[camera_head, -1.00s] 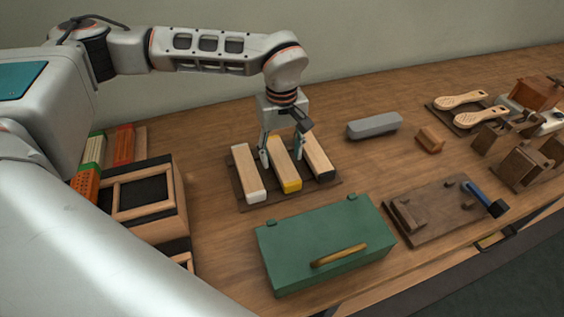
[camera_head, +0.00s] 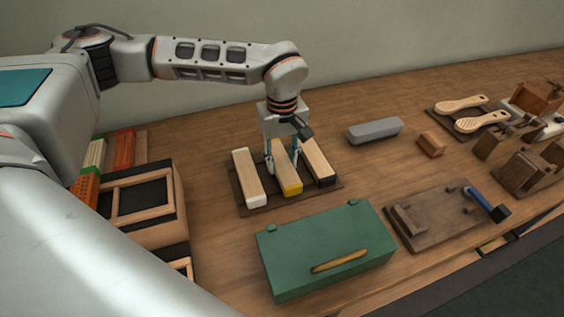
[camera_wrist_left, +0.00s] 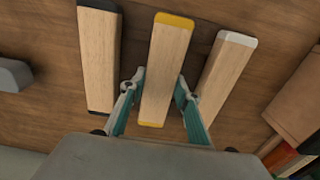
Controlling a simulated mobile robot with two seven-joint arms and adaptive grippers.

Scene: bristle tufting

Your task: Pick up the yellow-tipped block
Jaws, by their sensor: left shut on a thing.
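The yellow-tipped block (camera_head: 288,180) is a pale wooden bar with yellow ends. It lies between a white-tipped block (camera_head: 249,178) and a black-tipped block (camera_head: 318,162) on a dark tray (camera_head: 287,198). My left gripper (camera_head: 282,154) is shut on the yellow-tipped block near its far part, with one finger on each side. In the left wrist view the yellow-tipped block (camera_wrist_left: 167,62) stands between the teal fingers (camera_wrist_left: 158,98). The white-tipped block (camera_wrist_left: 225,75) and the black-tipped block (camera_wrist_left: 99,60) lie to either side. I cannot tell whether the block is raised. My right gripper is not in view.
A green box (camera_head: 325,250) with a yellow handle stands in front of the tray. A grey bar (camera_head: 374,130) and a small wooden block (camera_head: 431,144) lie to the right. A brown fixture board (camera_head: 445,218) with a blue-handled tool lies front right.

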